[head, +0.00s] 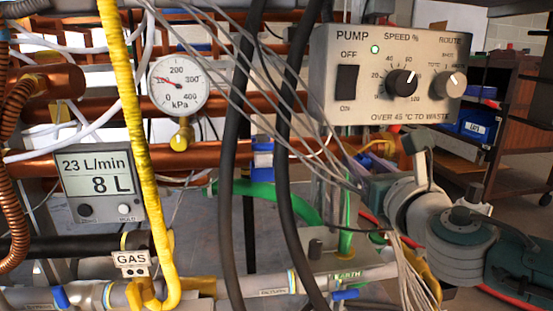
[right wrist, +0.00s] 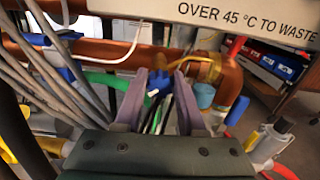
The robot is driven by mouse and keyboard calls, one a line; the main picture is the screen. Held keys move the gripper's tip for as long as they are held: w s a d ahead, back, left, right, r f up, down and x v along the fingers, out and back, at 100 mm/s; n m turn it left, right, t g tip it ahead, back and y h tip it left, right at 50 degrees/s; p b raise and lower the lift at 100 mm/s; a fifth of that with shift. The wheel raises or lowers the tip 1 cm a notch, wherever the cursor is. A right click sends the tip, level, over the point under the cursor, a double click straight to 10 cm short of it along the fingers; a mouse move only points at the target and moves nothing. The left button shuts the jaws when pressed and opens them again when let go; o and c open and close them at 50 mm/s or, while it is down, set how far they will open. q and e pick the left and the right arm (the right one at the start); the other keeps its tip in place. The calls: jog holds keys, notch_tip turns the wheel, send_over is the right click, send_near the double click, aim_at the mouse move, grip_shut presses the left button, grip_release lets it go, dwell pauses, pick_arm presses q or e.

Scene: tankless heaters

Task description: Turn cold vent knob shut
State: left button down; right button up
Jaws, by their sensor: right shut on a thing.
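My right gripper (head: 372,188) comes in from the right in the head view, below the pump control box; its fingertips are hard to make out behind cables. In the right wrist view its two purple-grey fingers (right wrist: 158,90) are shut on a small blue knob (right wrist: 157,80) in front of a copper pipe. No label on this knob can be read, so I cannot tell from marking that it is the cold vent knob. In the head view the gripped knob is hidden. My left gripper is not in view.
Black hoses (head: 289,150) and thin grey cables hang close left of the gripper. The pump box (head: 388,75) is just above. A pressure gauge (head: 179,84), flow display (head: 98,187) and yellow gas hose (head: 135,150) stand left. A shelf (head: 500,110) stands behind right.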

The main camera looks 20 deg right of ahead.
grip_shut()
